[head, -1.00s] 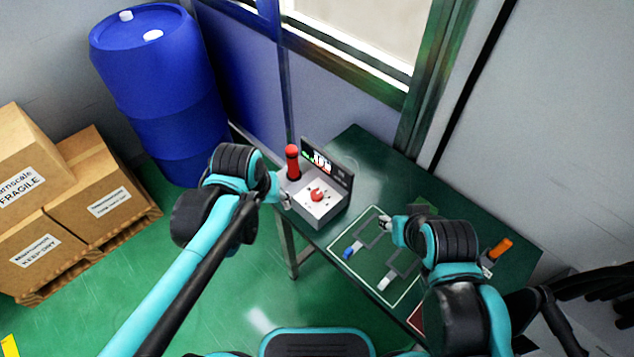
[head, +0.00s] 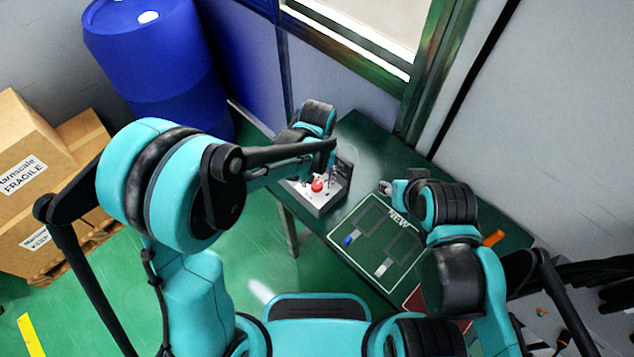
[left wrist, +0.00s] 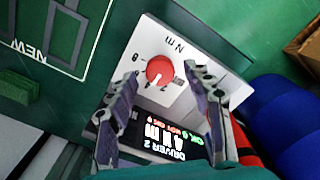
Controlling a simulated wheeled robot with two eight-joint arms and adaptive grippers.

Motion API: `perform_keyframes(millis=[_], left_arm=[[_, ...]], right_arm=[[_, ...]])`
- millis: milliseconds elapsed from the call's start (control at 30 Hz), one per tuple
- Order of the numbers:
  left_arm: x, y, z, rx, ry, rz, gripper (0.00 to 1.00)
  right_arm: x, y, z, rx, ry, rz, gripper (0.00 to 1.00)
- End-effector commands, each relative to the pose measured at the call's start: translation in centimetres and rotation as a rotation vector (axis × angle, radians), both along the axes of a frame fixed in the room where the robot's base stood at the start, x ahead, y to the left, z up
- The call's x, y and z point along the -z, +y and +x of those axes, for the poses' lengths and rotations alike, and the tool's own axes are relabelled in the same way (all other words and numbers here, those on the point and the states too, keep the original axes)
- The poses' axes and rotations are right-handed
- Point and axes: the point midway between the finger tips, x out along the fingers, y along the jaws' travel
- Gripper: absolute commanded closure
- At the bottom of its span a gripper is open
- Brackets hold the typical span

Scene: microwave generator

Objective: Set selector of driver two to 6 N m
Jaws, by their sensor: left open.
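The driver box (head: 322,205) stands on the table, with a red selector knob (head: 317,185) on its pale top. In the left wrist view the knob (left wrist: 159,70) has a white mark facing the display side. Numbers and "N m" are printed around it. The display (left wrist: 172,142) reads "DRIVER 2" and "4 N m", with small red and green text. My left gripper (left wrist: 161,74) is open, its fingers on either side of the knob, apparently not touching it. My right gripper (head: 386,187) is over the table, right of the box; its opening is unclear.
A green mat (head: 357,258) marked "NEW" has outlined places and small blue and white pieces. An orange handle (head: 493,238) is at the table's right. A blue barrel (head: 150,55) and cartons (head: 30,170) stand left. A red cylinder (left wrist: 250,145) is beside the box.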

Motion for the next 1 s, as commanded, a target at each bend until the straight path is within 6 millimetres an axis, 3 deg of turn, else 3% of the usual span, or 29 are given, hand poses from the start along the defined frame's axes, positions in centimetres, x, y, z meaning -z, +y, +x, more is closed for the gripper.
perform_keyframes(millis=[133, 400, 467, 600, 1000], left_arm=[[1.21, 0.01, 0.03, 0.000, 0.000, 0.000, 0.49], [1.28, 0.02, 0.00, 0.000, 0.000, 0.000, 0.49], [1.28, 0.02, 0.00, 0.000, 0.000, 0.000, 0.62], [1.27, 0.02, 0.01, 0.000, -0.001, 0.000, 0.99], [1.29, 0.01, 0.01, 0.051, -0.001, 0.000, 0.99]], right_arm=[[0.41, 0.00, 0.01, 0.000, 0.000, 0.000, 0.60], [0.36, 0.00, 0.01, 0.000, 0.000, 0.000, 0.60], [0.36, 0.00, 0.01, 0.000, 0.000, 0.000, 0.60], [0.36, 0.00, 0.01, 0.000, 0.000, 0.000, 0.60], [0.50, 0.00, 0.01, 0.000, 0.000, 0.000, 0.60]])
